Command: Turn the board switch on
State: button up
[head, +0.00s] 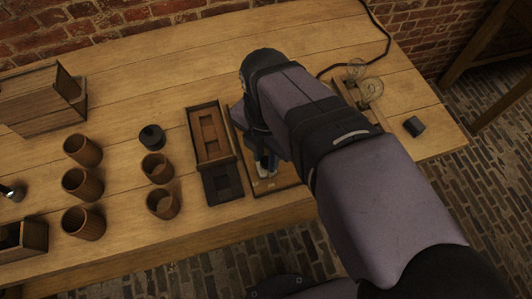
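A light wooden board (265,187) shows below and left of my arm, near the table's front edge. My gripper (265,167) is pointed down over this board, mostly hidden behind my own arm. A small pale and blue shape shows at its tips; I cannot tell whether it is a finger or part of the switch. The switch cannot be clearly made out, nor its position. I cannot tell whether the gripper is open, shut or touching anything. Clear glass bulbs (369,89) stand on a wooden piece right of the arm; whether it is the same board is hidden.
A dark wooden tray (228,138) and a black tray (222,184) lie just left of the board. Several brown jars (83,184) and a black lid (152,137) stand further left. A wooden box (42,97) is at far left. A dark block (413,126) lies at right.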

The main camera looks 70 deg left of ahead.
grip_shut()
jog(key=shift+r+m+p, duration=0.1)
jog(key=shift+m+p, duration=0.2)
jog(key=m+p, duration=0.2)
jog(key=m, duration=0.1)
jog(key=shift+r+p, duration=0.1)
jog(key=shift+p, duration=0.25)
jog(key=m+p, duration=0.2)
jog(key=m, duration=0.2)
jog(key=shift+m+p, duration=0.35)
jog(key=shift+m, duration=0.05)
jog(key=shift+m+p, duration=0.75)
jog(key=shift+m, duration=1.05)
jog(key=shift+f, duration=0.2)
jog(key=o, duration=0.6)
grip_release()
jog(key=shift+c, duration=0.2)
